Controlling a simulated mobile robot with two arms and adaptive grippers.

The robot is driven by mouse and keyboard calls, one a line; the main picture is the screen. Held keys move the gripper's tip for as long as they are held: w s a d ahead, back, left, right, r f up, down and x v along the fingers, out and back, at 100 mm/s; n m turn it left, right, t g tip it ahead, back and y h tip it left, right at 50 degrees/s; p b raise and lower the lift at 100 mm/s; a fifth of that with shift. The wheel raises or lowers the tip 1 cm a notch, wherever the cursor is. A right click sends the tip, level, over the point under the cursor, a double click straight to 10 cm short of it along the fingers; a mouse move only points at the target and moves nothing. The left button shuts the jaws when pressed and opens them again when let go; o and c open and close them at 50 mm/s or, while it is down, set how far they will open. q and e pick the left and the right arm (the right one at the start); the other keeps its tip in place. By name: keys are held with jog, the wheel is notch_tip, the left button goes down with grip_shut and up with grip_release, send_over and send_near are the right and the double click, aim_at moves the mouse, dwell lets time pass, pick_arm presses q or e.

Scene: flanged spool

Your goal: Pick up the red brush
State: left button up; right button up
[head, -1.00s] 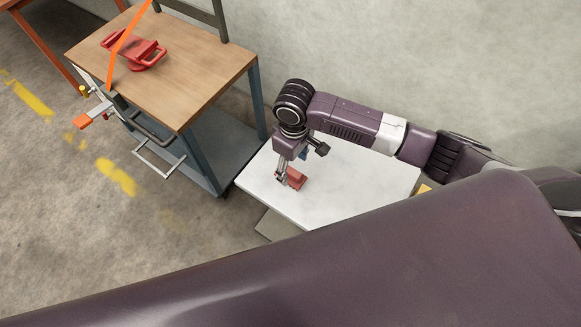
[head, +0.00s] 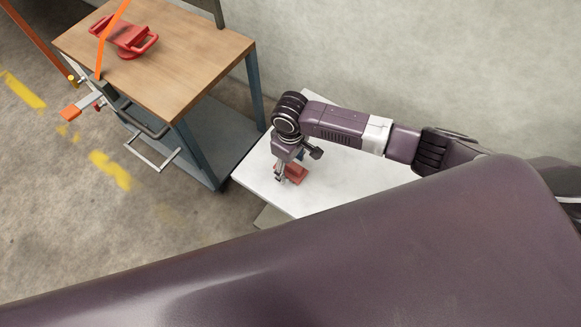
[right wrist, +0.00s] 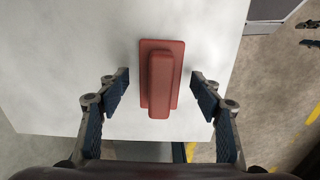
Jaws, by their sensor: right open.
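The red brush (head: 293,174) lies on the white table (head: 345,180) in the head view, partly hidden by my right gripper (head: 280,173). In the right wrist view the brush (right wrist: 160,80) shows whole, with a flat base and a raised long handle on top. My right gripper (right wrist: 160,97) is open, with one finger on each side of the brush and a gap on both sides. It points down over the brush and holds nothing. My left gripper is not in view.
A wooden-topped cart (head: 180,60) stands left of the white table. A wall rises behind the table.

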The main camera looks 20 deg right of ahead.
jog(key=shift+f, duration=0.4)
jog(key=c, duration=1.3)
notch_tip(320, 180, up, 20)
jog(key=shift+r, duration=0.1)
